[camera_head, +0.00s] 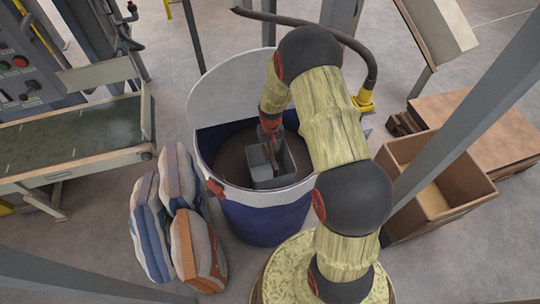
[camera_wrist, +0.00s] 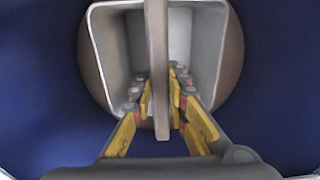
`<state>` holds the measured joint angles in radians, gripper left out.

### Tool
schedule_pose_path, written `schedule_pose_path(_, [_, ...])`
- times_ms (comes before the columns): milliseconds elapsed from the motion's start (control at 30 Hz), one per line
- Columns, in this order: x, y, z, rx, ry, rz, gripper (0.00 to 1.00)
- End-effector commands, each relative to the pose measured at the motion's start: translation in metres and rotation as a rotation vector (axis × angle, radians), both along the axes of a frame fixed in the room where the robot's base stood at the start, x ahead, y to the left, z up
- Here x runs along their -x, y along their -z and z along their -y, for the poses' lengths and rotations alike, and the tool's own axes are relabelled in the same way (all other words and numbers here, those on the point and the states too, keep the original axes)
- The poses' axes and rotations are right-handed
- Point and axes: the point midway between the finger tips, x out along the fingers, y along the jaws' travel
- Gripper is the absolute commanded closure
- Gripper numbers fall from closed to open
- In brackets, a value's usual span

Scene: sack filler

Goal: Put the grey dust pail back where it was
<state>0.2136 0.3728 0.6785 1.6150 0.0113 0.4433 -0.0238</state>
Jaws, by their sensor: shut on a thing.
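The grey dust pail (camera_head: 262,172) is inside the large round bin (camera_head: 262,216), which has a blue body and a white rim. In the wrist view the pail (camera_wrist: 105,45) is seen from above, with its open mouth up and a grey handle bar (camera_wrist: 157,60) across it. My gripper (camera_wrist: 162,98) is shut on that bar, its yellow fingers on both sides. In the head view my gripper (camera_head: 270,138) reaches down into the bin from above. The dark bin floor shows around the pail. I cannot tell whether the pail touches the floor.
Striped sacks (camera_head: 190,222) stand left of the bin. A conveyor (camera_head: 75,140) and a control panel (camera_head: 18,75) are farther left. An open brown box (camera_head: 400,152) and a wooden pallet (camera_head: 480,125) are at right. Grey posts (camera_head: 490,100) cross the view.

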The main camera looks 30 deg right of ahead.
Motion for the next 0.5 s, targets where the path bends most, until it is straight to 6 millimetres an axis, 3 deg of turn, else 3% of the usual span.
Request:
schedule_pose_path(133, [0.0, 0.019, 0.0, 0.0, 0.0, -0.001, 1.0])
schedule_pose_path(500, [0.0, 0.024, 0.0, 0.0, 0.0, 0.0, 1.0])
